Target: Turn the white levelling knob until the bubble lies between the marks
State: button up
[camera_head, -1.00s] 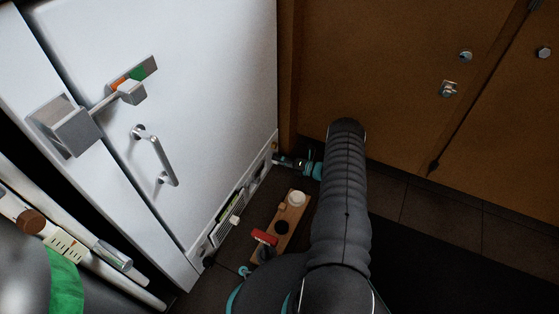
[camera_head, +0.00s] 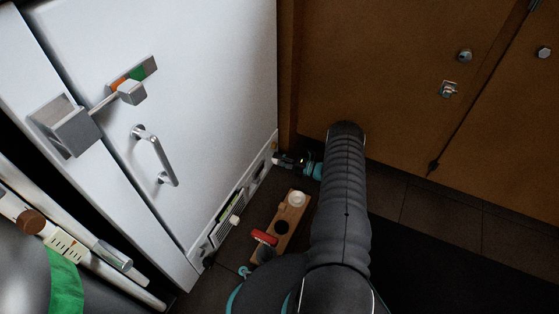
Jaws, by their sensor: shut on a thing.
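My gripper (camera_head: 278,159) is low down at the right end of the white cabinet's (camera_head: 220,90) bottom strip, with my arm reaching in from the right. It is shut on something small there. The fingers cover what they hold; it may be the white levelling knob, but I cannot make it out. Farther left on the strip is a slatted panel (camera_head: 222,220) with a pale frame, and a small white piece (camera_head: 235,219) sticks out from it. I cannot make out a bubble or marks at this size.
A wooden holder (camera_head: 296,219) with a white round piece (camera_head: 297,199) and a red item (camera_head: 264,238) is on the near side, left of my arm. A metal handle (camera_head: 155,158) and latch (camera_head: 130,92) project from the cabinet. Brown doors (camera_head: 390,90) stand behind.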

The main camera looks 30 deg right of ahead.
jog(key=shift+w+d, duration=0.15)
jog(key=shift+d, duration=0.05)
jog(key=o, duration=1.1)
jog(key=shift+o, duration=0.2)
jog(key=shift+a, duration=0.15)
jog(key=v, duration=1.2)
